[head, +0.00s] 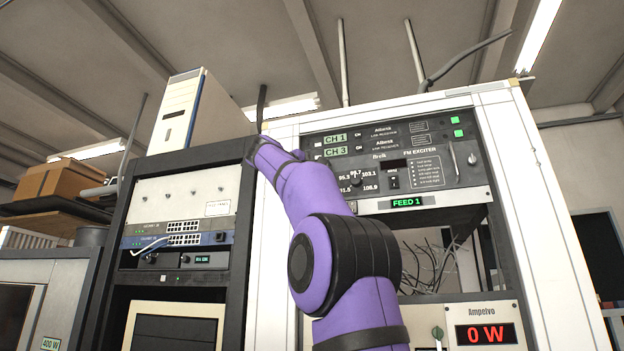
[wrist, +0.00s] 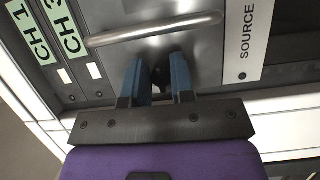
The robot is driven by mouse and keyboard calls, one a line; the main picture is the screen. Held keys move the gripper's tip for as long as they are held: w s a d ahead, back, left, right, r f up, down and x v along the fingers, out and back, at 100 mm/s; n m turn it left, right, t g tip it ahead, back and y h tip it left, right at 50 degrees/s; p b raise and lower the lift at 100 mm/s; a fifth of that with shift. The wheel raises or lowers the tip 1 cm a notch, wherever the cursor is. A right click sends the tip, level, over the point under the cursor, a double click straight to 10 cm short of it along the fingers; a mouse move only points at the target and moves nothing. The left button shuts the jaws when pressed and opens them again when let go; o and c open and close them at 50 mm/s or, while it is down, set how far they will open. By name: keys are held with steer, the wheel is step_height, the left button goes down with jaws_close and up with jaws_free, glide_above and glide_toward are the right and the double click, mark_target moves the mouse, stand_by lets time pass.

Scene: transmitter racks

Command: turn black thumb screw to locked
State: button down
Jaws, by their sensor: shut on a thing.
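The black thumb screw (wrist: 160,76) is a small dark knob on the grey panel in the wrist view, just below a metal handle. My gripper (wrist: 158,72) has its two blue fingers on either side of the screw and is shut on it. The fingers cover much of the screw, and I cannot tell its turn angle. In the head view my purple arm reaches up to the left edge of the rack's upper panel; the screw and the fingers are hidden there.
A metal bar handle (wrist: 155,29) runs close above the fingertips. A SOURCE label (wrist: 247,38) is at right, with CH labels at left. In the head view, the FM exciter panel (head: 462,165) and a rack with a white box (head: 180,110) flank my arm.

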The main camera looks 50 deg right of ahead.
steer(key=c, duration=1)
jaws_free()
steer(key=a, duration=1)
steer(key=shift+a, duration=0.35)
